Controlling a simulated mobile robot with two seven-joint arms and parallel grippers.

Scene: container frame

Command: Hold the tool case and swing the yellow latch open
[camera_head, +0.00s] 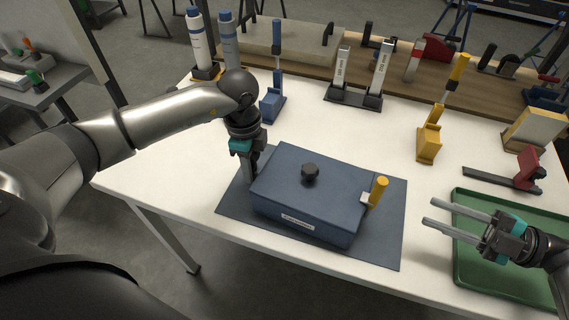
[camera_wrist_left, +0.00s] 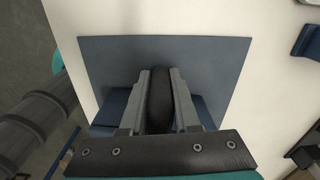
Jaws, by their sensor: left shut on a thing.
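The yellow latch (camera_head: 378,190) stands upright at the case's right end, beside a pale bracket. My left gripper (camera_head: 247,183) points down at the case's left end. In the left wrist view its fingers (camera_wrist_left: 159,95) are shut on a dark rounded handle (camera_wrist_left: 159,100), with the blue case (camera_wrist_left: 112,108) partly hidden behind them. My right gripper (camera_head: 429,211) is open and empty, right of the latch and apart from it.
A green tray (camera_head: 465,265) lies under and beside my right gripper. A yellow clamp (camera_head: 429,145), a blue clamp (camera_head: 271,105) and a red-handled clamp (camera_head: 525,175) stand around the case. White table (camera_head: 350,135) is clear behind the case.

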